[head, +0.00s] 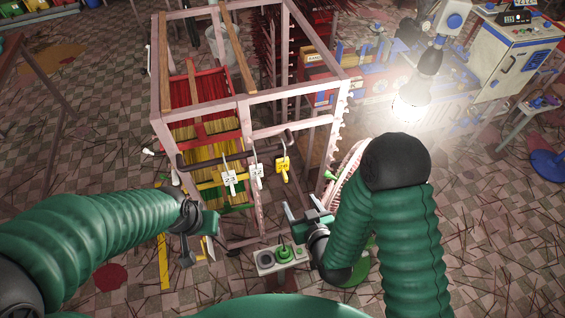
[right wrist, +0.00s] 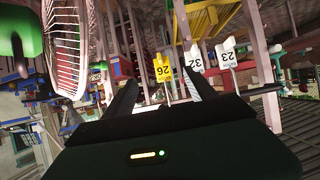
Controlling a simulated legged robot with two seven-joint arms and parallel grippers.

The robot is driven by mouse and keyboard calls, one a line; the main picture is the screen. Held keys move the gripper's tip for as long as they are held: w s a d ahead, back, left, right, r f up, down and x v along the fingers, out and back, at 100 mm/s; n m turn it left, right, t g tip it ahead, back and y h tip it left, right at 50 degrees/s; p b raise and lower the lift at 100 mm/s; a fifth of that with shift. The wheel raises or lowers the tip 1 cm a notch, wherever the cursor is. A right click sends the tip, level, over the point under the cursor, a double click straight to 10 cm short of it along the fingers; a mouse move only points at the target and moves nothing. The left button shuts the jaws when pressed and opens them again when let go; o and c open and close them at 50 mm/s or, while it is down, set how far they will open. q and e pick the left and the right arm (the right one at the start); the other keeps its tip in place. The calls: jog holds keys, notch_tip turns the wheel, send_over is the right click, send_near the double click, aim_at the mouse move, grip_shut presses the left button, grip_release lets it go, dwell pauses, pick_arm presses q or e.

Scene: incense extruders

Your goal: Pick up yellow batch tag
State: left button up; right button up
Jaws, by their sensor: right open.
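The yellow batch tag (head: 283,166) hangs from the dark bar at the front of the pink metal rack in the head view. In the right wrist view the tag (right wrist: 163,67) shows dark digits and appears between my fingertips, farther out. My right gripper (head: 304,212) is open and empty, below and a little right of the tag; its two fingers (right wrist: 160,90) stand apart in the wrist view. My left gripper (head: 196,240) hangs low left of the rack's front; its jaw gap is unclear.
Two white tags (head: 229,180) (head: 257,174) hang left of the yellow one. A caged fan (head: 347,168) stands close to my right arm. A button box (head: 282,258) sits below my right gripper. The pink rack (head: 160,75) holds red and yellow sticks.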

jog(key=t+b, duration=0.1)
jog(key=b, duration=1.2)
send_near(286, 176)
jog(key=p+x, duration=0.2)
jog(key=x, duration=0.8)
jog(key=shift+w+a+p, duration=0.1)
jog(key=shift+w+p, duration=0.05)
jog(key=shift+p, duration=0.2)
jog(key=shift+w+f, duration=0.15)
jog(key=shift+a, duration=0.1)
jog(key=c, duration=0.6)
grip_shut()
